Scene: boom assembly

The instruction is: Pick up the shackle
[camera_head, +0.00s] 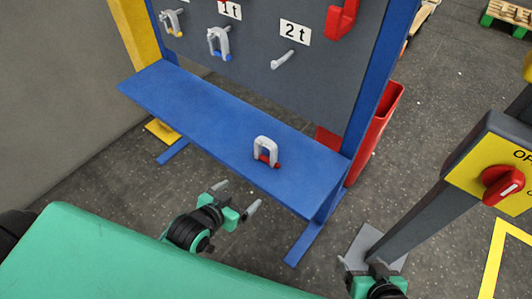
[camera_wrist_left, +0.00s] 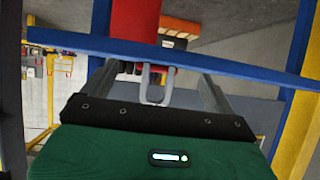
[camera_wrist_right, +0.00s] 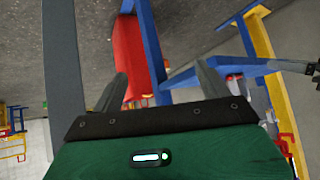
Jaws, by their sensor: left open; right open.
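A grey U-shaped shackle with a red pin (camera_head: 266,150) stands on the blue shelf (camera_head: 200,110), towards its right end. My left gripper (camera_head: 237,196) is open and empty, in front of the shelf and apart from the shackle. In the left wrist view the shackle (camera_wrist_left: 146,84) shows between the two open fingers, at the blue shelf. My right gripper (camera_head: 372,262) is open and empty at the lower right of the head view, near the foot of a grey post. In the right wrist view nothing is between its fingers (camera_wrist_right: 160,85).
A dark board (camera_head: 265,65) behind the shelf carries shackles with blue and yellow pins (camera_head: 218,42), an empty peg (camera_head: 283,60) and a red hook (camera_head: 341,18). A red bin (camera_head: 378,130) stands behind the right upright. A yellow switch box with a red knob (camera_head: 503,186) is at right.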

